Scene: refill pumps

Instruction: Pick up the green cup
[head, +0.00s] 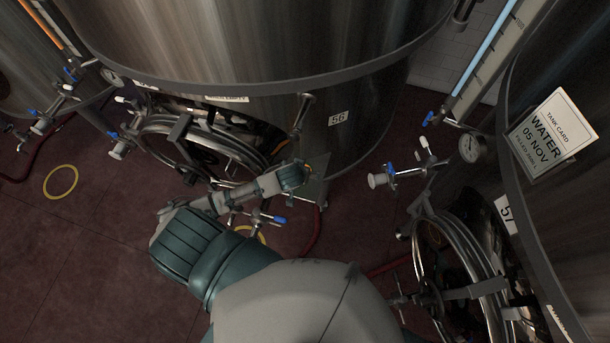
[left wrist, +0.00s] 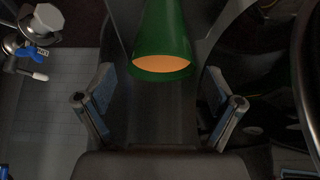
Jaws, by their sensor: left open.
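The green cup (left wrist: 163,38) shows at the top middle of the left wrist view, a tapered green body with an orange round face at its lower, wider end. My left gripper (left wrist: 163,108) is open, with one finger on each side below the cup and nothing between the fingertips. The cup lies beyond the fingertips in that view; I cannot tell the exact gap. In the head view my left gripper (head: 293,177) is small and dark, in front of tank 56, and I cannot make out the cup there. My right gripper is not in view.
Steel tank 56 (head: 250,45) stands behind the gripper, with a round hatch (head: 190,145) beside it. Tank 57 (head: 560,210), with a water card (head: 552,132), stands at the right. Valves with blue handles (head: 390,175) stick out between them. Red floor (head: 90,230) is open at left.

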